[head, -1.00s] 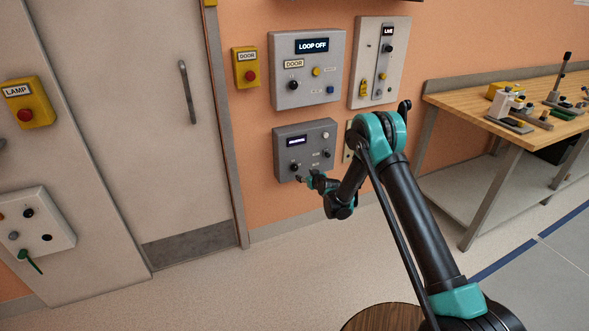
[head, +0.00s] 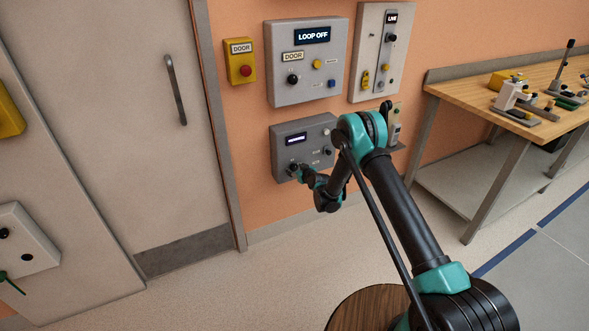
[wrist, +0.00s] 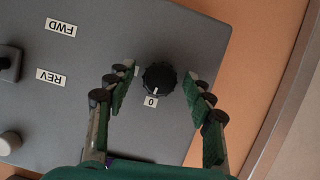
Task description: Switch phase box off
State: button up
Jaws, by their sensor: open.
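A dark grey control box (head: 287,156) hangs low on the orange wall, with a small lit display too blurred to read. Its FWD and REV labels show upside down in the wrist view. A round black knob (wrist: 159,78) on this box has a "0" label (wrist: 151,102) beside it, and a pale mark on the knob faces that label. My gripper (wrist: 156,84) is open, with one finger on each side of the knob; I cannot tell if they touch it. In the head view my gripper (head: 297,172) is at the box's lower left, hiding the knob.
Above hangs a "LOOP OFF" panel (head: 306,80), with a "LIVE" panel (head: 377,60) to its right. A yellow DOOR button box (head: 240,62) is beside the door (head: 120,110). A workbench (head: 510,95) stands right. Floor in front is clear.

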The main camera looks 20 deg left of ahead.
jog(key=shift+c, duration=0.3)
jog(key=c, duration=1.1)
jog(key=shift+s+n+t+h, duration=0.1)
jog(key=shift+n+t+h, duration=0.2)
jog(key=shift+n, duration=0.2)
jog(key=o, duration=1.2)
jog(key=shift+c, duration=0.2)
jog(key=v, duration=0.7)
jog(key=shift+d, duration=0.15)
jog(key=shift+s+r, duration=0.1)
jog(key=shift+s, duration=0.05)
